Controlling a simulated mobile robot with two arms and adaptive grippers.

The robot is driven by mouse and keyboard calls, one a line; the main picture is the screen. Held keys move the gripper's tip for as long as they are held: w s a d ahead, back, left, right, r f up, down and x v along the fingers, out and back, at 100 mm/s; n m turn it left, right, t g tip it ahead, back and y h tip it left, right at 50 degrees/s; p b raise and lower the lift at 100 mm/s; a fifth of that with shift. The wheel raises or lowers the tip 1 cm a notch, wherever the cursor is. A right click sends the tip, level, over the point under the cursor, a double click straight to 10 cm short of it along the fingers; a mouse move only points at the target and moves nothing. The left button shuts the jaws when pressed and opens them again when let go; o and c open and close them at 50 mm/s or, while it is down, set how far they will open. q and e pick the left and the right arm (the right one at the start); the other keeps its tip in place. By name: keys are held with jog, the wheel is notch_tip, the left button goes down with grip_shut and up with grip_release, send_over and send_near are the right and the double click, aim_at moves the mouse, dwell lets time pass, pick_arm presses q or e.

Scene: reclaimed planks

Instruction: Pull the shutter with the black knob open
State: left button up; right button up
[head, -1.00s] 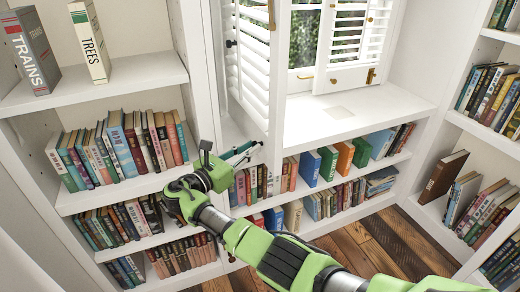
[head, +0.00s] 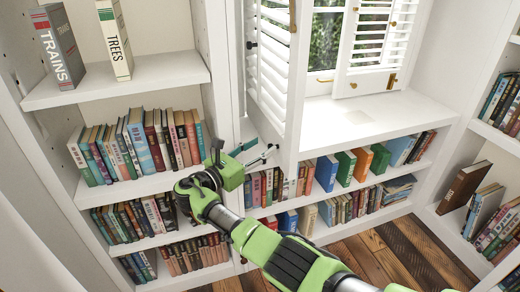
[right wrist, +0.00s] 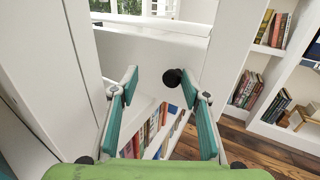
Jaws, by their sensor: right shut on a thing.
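The louvred white shutter (head: 268,95) stands swung partly out from the window on its left side. The black knob (right wrist: 173,77) shows in the right wrist view between my right fingertips, nearer the right one. My right gripper (head: 262,153) is low beside the shutter's bottom end, its teal pads visible; it also shows in the right wrist view (right wrist: 170,88). It is shut on the black knob, though the pads look apart and the contact is not clear. In the head view the shutter's edge post hides the knob's place. My left gripper is out of view.
A second shutter (head: 372,45) with brass fittings covers the window's right part. The white sill (head: 375,118) is bare. Bookshelves stand left (head: 150,185), below the window and right (head: 450,222). The plank floor (head: 385,250) is clear in front.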

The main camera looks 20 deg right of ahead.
jog(key=shift+w, duration=0.15)
jog(key=v, duration=0.7)
jog(key=shift+s+a, duration=0.2)
jog(key=shift+s, duration=0.05)
jog(key=shift+f, duration=0.1)
